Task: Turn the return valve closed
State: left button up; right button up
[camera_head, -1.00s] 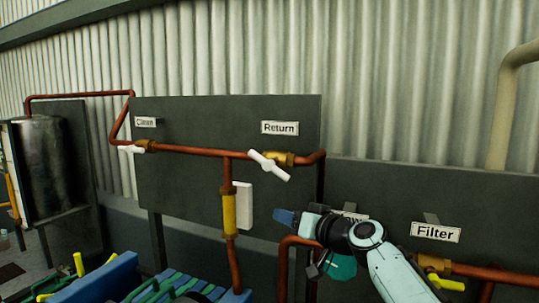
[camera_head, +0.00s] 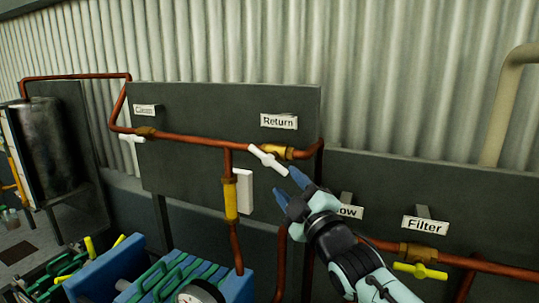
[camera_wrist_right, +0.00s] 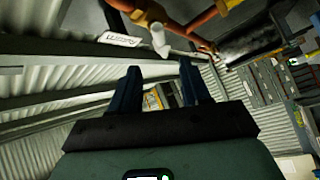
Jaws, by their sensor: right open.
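The return valve is a brass body (camera_head: 276,152) with a white bar handle (camera_head: 268,160) on a copper pipe, below the "Return" label (camera_head: 279,121). The handle slants down to the right across the pipe. My right gripper (camera_head: 289,183) is open, with blue fingers just below and beside the handle's lower right end. In the right wrist view the white handle (camera_wrist_right: 160,41) shows end-on beyond the two fingers (camera_wrist_right: 158,76), roughly in line with the gap between them. Nothing is between the fingers. I cannot tell whether a fingertip touches the handle. My left gripper is not in view.
The clean valve's white handle (camera_head: 131,139) is at the left of the same dark panel (camera_head: 200,110). A yellow-handled valve (camera_head: 420,271) sits under the "Filter" label (camera_head: 424,226). A vertical pipe with a yellow section (camera_head: 230,200) runs below. My forearm partly covers another label.

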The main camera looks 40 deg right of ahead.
aim_at(271, 160)
jog(key=p+x, duration=0.4)
jog(key=x, duration=0.6)
jog(key=shift+r, duration=0.15)
jog(key=shift+w+d, duration=0.1)
jog(key=shift+w, duration=0.4)
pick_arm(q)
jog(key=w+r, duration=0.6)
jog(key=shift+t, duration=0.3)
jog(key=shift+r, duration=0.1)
pick_arm(e)
jog(key=shift+s, duration=0.15)
